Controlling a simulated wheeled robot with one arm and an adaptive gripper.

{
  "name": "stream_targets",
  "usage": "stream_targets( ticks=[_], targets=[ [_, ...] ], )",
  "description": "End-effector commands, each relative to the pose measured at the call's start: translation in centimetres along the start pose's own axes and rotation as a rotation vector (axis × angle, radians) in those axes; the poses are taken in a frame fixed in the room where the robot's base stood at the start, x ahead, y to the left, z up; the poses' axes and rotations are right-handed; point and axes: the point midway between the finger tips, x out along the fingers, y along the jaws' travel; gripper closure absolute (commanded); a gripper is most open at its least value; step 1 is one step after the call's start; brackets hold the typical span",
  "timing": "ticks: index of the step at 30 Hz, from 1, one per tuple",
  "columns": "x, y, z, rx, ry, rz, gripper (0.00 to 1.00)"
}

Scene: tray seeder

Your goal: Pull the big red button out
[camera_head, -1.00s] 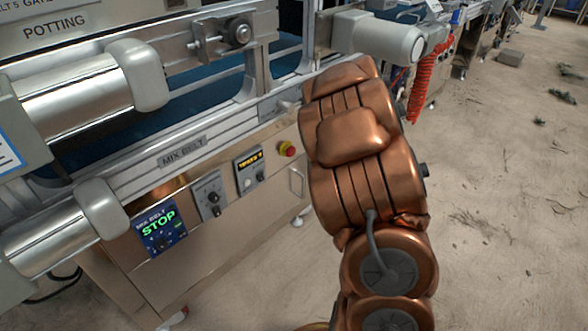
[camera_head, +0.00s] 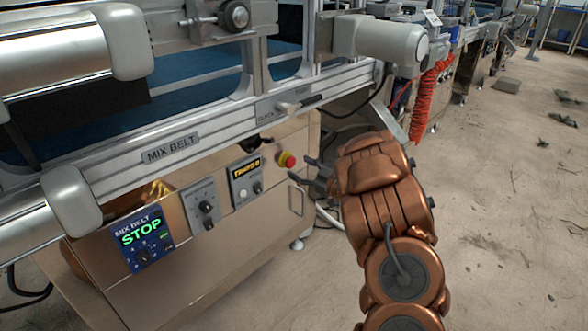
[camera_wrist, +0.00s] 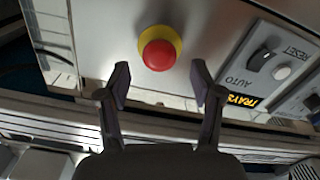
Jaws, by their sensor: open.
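The big red button (camera_head: 288,160) is a round red knob on a yellow collar, on the right part of the cabinet front below the conveyor rail. In the wrist view the red button (camera_wrist: 158,55) sits near the top centre, ahead of the fingertips and between their lines. My gripper (camera_wrist: 160,78) is open and empty, with one dark finger to each side. In the head view my gripper (camera_head: 308,171) is just right of the button, its fingers pointing left at it. I see no contact. The wrist partly hides behind the copper arm.
The MIX BELT panel reading STOP (camera_head: 141,239), a knob plate (camera_head: 203,206) and a yellow display unit (camera_head: 246,180) are left of the button. The metal rail (camera_head: 170,154) runs above. A red coiled hose (camera_head: 424,97) hangs to the right. The floor at right is mostly open.

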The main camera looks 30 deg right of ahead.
Motion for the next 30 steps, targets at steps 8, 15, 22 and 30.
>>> stream_targets(
  ticks=[8,15,22,30],
  targets=[
    [3.0,-0.1,0.2,0.000,0.000,-0.001,0.34],
    [3.5,0.0,0.1,0.001,-0.003,0.001,0.34],
    [3.5,0.0,0.1,0.000,-0.003,0.001,0.45],
    [3.5,0.0,0.1,0.000,-0.003,0.001,0.73]
  ],
)
